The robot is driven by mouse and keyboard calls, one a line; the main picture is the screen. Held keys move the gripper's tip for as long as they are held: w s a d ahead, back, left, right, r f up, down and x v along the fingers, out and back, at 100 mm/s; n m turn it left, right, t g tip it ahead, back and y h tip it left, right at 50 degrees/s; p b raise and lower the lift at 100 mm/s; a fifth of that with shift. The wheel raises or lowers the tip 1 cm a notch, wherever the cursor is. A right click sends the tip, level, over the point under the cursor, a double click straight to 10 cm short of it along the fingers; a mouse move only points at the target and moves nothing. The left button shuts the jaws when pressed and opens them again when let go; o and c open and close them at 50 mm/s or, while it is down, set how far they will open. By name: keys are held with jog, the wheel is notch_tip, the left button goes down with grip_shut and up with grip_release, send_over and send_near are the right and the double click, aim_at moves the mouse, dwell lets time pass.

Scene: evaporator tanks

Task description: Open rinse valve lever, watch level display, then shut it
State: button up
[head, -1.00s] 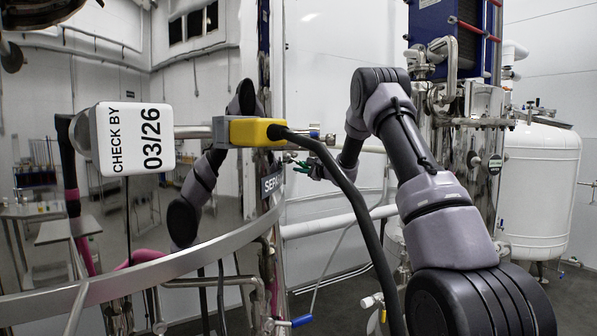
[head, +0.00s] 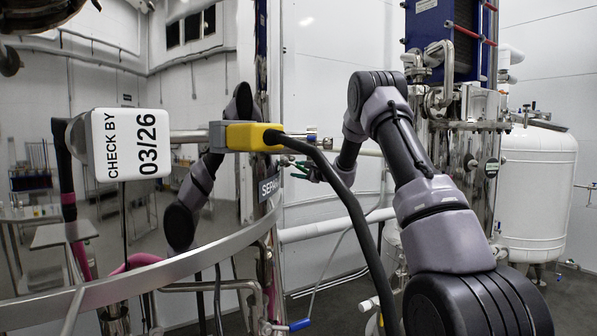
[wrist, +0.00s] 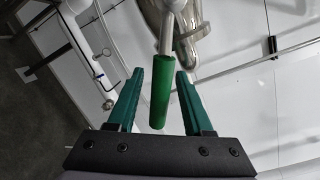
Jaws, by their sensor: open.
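A green-sleeved lever handle (wrist: 160,95) hangs from a bright metal fitting in the wrist view. I take it to be the rinse valve lever. My gripper (wrist: 173,68) is open, with its green fingers on either side of the handle; I cannot tell whether either touches it. In the head view my gripper (head: 303,171) is small, beyond the black cable, and the lever cannot be made out there. No level reading is legible in either view.
A white box (head: 131,143) marked "CHECK BY 03/26" and a yellow connector (head: 253,136) with a thick black cable (head: 340,192) stand in the foreground beside the shiny tank. A white tank (head: 537,190) stands at right. Pipes (wrist: 76,35) flank my gripper.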

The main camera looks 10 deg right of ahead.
jog(key=v, duration=1)
jog(key=shift+s, duration=0.35)
jog(key=shift+d, duration=0.15)
jog(key=shift+s+f, duration=0.15)
jog(key=shift+f, duration=0.15)
jog(key=c, duration=0.6)
jog(key=f+m, duration=0.1)
jog(key=m, duration=0.1)
jog(key=s+a+f+m, duration=0.1)
jog(key=f+m, duration=0.1)
jog(key=s+f+m+t, duration=0.1)
jog(key=m, duration=0.1)
jog(key=shift+s+a+f+y, duration=0.2)
jog(key=shift+a+f+y, duration=0.1)
jog(key=shift+y, duration=0.1)
grip_shut()
jog(key=s+f+m+t+h, duration=0.3)
jog(key=s+f+m+t, duration=0.15)
jog(key=m, duration=1.05)
jog(key=w+a+r, duration=0.1)
jog(key=w+r, duration=0.6)
jog(key=w, duration=0.3)
jog(key=shift+w+a, duration=0.3)
jog(key=shift+a, duration=0.05)
